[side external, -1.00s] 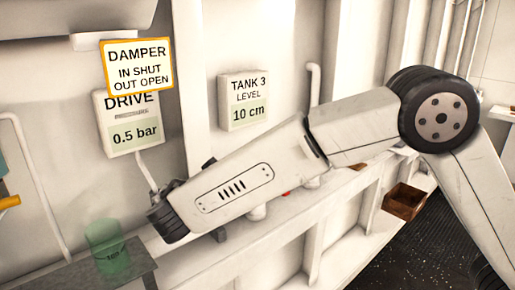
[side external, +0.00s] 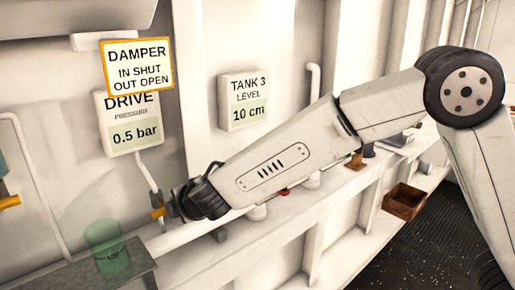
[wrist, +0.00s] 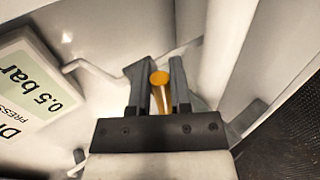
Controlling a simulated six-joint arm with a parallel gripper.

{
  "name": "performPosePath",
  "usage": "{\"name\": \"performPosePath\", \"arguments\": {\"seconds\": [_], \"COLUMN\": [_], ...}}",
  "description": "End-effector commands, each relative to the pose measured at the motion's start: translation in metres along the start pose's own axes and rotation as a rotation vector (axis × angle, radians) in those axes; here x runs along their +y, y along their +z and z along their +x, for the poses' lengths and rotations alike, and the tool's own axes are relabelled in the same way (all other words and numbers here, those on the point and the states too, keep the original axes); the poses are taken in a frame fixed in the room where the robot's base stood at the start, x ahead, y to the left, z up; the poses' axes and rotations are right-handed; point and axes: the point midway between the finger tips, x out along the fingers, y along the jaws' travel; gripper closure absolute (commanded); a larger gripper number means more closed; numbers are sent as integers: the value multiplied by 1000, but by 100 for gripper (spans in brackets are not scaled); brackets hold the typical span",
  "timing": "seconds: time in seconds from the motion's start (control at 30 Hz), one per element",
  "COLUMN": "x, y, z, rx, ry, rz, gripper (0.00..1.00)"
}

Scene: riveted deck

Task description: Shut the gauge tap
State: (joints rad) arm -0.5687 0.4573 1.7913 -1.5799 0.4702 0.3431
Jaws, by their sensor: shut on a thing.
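The gauge tap's orange handle (side external: 157,213) shows at the tip of my gripper (side external: 172,207), below the drive pressure gauge (side external: 128,128), which reads 0.5 bar. A thin pale pipe (side external: 147,172) runs down from the gauge to the tap. In the wrist view, the round orange handle end (wrist: 160,78) sits between the two dark fingers of my gripper (wrist: 158,90), which is shut on it. The gauge (wrist: 32,90) stands at the left there. The tap's body is mostly hidden behind my gripper.
A damper sign (side external: 138,66) overlaps the gauge's top. A Tank 3 level gauge (side external: 244,100) reads 10 cm. A translucent green cup (side external: 108,250) stands on a grey shelf (side external: 140,262) at lower left. Another orange handle (side external: 9,202) is at the left edge. A brown box (side external: 403,201) sits lower right.

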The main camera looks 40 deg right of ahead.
Motion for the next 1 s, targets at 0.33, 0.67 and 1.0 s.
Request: {"name": "performPosePath", "arguments": {"seconds": [0.33,0.67,1.0], "x": [0,0,-1], "y": [0,0,0], "z": [0,0,0], "rx": [16,15,15], "ry": [1,0,0], "rz": [24,23,22], "gripper": [100,42,42]}}
